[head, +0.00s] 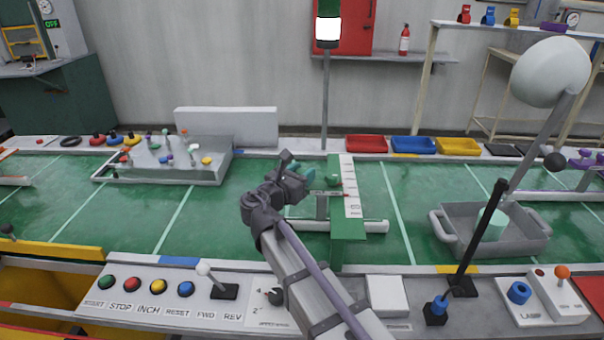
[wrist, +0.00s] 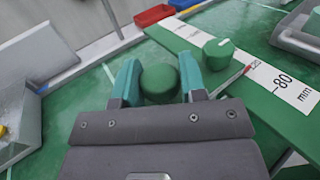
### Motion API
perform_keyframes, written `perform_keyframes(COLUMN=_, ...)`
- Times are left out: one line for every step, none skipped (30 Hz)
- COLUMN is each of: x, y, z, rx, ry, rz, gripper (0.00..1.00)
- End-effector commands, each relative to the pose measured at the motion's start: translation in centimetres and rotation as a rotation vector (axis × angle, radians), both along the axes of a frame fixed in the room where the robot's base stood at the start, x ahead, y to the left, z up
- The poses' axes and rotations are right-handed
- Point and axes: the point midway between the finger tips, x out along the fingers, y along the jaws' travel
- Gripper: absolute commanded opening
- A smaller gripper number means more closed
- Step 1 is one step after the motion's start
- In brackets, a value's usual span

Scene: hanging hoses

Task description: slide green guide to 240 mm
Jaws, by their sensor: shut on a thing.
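The green guide shows as a long green plate (head: 348,228) with a white millimetre scale (head: 350,190) in the head view. In the wrist view the scale (wrist: 285,82) reads 80 mm near its close end, and a thin red pointer (wrist: 246,70) lies farther along; the number beside it is too small to read surely. A green knob (wrist: 218,50) with a white mark stands by the scale. My gripper (head: 302,178) is left of the plate. In the wrist view its teal fingers (wrist: 159,80) are shut on a rounded green handle (wrist: 160,88).
A grey tray (head: 490,232) with a pale green cylinder stands right of the guide. A grey box with several coloured pegs (head: 185,165) stands left. A control panel with buttons (head: 145,287) lines the front. Red, blue and yellow bins (head: 413,145) line the back.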

Motion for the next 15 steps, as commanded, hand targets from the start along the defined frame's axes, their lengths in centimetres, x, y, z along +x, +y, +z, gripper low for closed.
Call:
perform_keyframes(x=-0.01, y=0.01, z=0.0, rx=0.0, ry=0.0, rz=0.0, gripper=0.23)
perform_keyframes(x=-0.01, y=0.01, z=0.0, rx=0.0, ry=0.0, rz=0.0, gripper=0.2)
perform_keyframes(x=-0.01, y=0.01, z=0.0, rx=0.0, ry=0.0, rz=0.0, gripper=0.16)
perform_keyframes(x=-0.01, y=0.01, z=0.0, rx=0.0, ry=0.0, rz=0.0, gripper=0.13)
perform_keyframes(x=-0.01, y=0.01, z=0.0, rx=0.0, ry=0.0, rz=0.0, gripper=0.1)
perform_keyframes(x=-0.01, y=0.01, z=0.0, rx=0.0, ry=0.0, rz=0.0, gripper=0.07)
perform_keyframes(x=-0.01, y=0.01, z=0.0, rx=0.0, ry=0.0, rz=0.0, gripper=0.04)
perform_keyframes(x=-0.01, y=0.01, z=0.0, rx=0.0, ry=0.0, rz=0.0, gripper=0.01)
perform_keyframes(x=-0.01, y=0.01, z=0.0, rx=0.0, ry=0.0, rz=0.0, gripper=0.0)
perform_keyframes(x=-0.01, y=0.01, z=0.0, rx=0.0, ry=0.0, rz=0.0, gripper=0.0)
perform_keyframes(x=0.01, y=0.01, z=0.0, rx=0.0, ry=0.0, rz=0.0, gripper=0.0)
perform_keyframes(x=0.08, y=0.02, z=0.0, rx=0.0, ry=0.0, rz=0.0, gripper=0.0)
perform_keyframes(x=0.22, y=0.03, z=0.0, rx=0.0, ry=0.0, rz=0.0, gripper=0.0)
perform_keyframes(x=0.42, y=0.04, z=0.0, rx=0.0, ry=0.0, rz=0.0, gripper=0.0)
perform_keyframes(x=0.84, y=0.07, z=0.0, rx=0.0, ry=0.0, rz=-0.001, gripper=0.0)
